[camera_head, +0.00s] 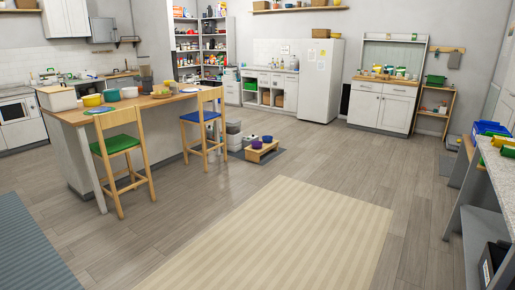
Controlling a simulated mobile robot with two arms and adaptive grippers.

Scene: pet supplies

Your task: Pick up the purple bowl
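Two small dark purple-blue bowls sit on or by a low wooden stand (262,154) on the floor, near the far end of the island. The nearer bowl (256,144) looks purple, and the one to its right (267,139) looks more blue-purple. They are small and far off, so their exact shades are hard to tell. Neither of my grippers is in view.
A wooden-topped island (120,104) stands at left with a green-seated chair (118,144) and a blue-seated chair (206,116). A beige striped rug (290,235) lies ahead on open floor. A counter (495,165) edges the right side.

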